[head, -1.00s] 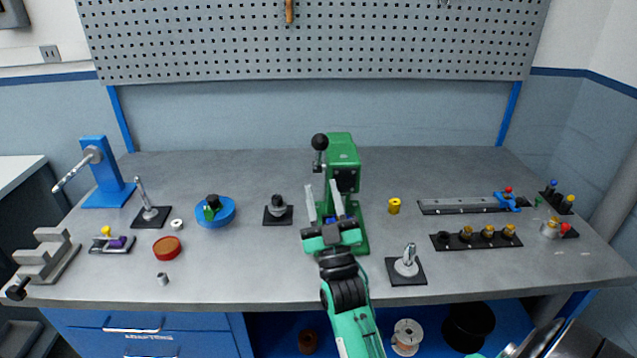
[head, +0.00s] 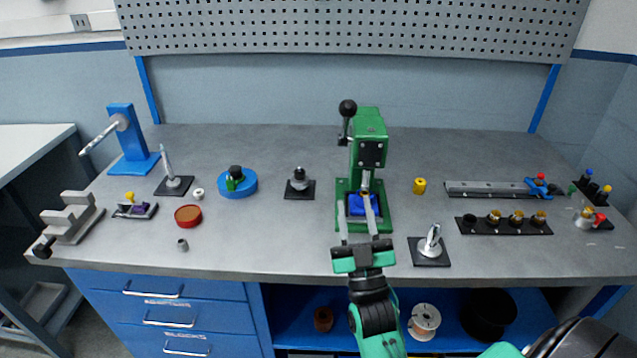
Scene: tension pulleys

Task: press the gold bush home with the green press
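The green press (head: 369,125) stands at the back middle of the bench, its lever with a black ball knob (head: 347,107) raised. A blue block (head: 360,206) sits on its base under the ram. A small part shows between ram and block, too small to tell whether it is the gold bush. A yellow bush-like cylinder (head: 419,186) stands on the bench right of the press. My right gripper (head: 353,217) is open in front of the press, fingers pointing at the blue block, with nothing seen held. The right finger overlaps the block in view; contact cannot be told. My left gripper is not in view.
A black rack (head: 505,228) with gold-topped parts and an empty-looking left place lies at the right. A black plate with a metal post (head: 431,246) stands right of my gripper. A grey part on a black plate (head: 299,183) is left of the press.

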